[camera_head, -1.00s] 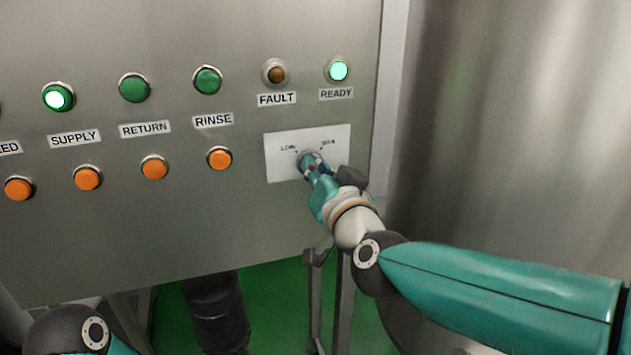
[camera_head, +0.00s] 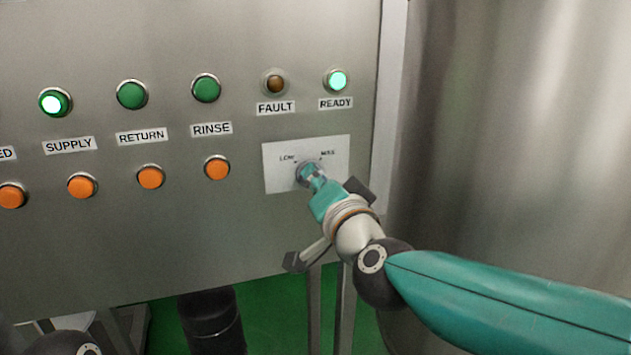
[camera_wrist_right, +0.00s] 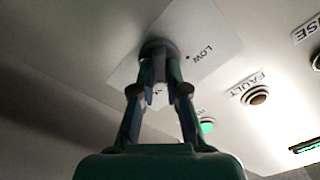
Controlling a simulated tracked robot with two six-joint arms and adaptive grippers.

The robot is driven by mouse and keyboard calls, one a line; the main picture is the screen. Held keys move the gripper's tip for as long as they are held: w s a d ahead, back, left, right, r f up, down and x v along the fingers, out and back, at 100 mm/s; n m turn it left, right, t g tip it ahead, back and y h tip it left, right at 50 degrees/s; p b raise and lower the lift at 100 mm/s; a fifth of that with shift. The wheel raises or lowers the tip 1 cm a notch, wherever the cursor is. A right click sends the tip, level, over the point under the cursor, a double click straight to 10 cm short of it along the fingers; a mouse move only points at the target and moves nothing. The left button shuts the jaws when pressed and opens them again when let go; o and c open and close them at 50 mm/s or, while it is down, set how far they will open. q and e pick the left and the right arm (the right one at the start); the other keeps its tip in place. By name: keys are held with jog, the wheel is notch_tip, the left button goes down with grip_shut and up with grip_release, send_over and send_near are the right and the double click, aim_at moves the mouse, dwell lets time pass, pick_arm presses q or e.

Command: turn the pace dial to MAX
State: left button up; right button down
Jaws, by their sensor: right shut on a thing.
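The pace dial (camera_wrist_right: 157,50) sits on a white plate (camera_head: 335,150) marked LOW and MAX, at the lower right of the steel panel. My right gripper (camera_head: 310,173) is at the dial, its fingers shut on it. In the right wrist view, the right gripper (camera_wrist_right: 160,75) has one finger on each side of the dial. The fingers hide most of the dial in the head view, and I cannot tell where its pointer stands. The left gripper is out of view; only part of my left arm shows at the bottom left.
Above the dial are a brown FAULT lamp (camera_head: 274,82) and a lit green READY lamp (camera_head: 336,80). To the left are green buttons, with SUPPLY (camera_head: 55,102) lit, and a row of orange buttons (camera_head: 217,168). A large steel surface (camera_head: 510,130) stands at the right.

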jog(key=shift+f, duration=0.2)
jog(key=c, duration=1.2)
grip_release()
jog(key=shift+r, duration=0.1)
jog(key=v, duration=1.2)
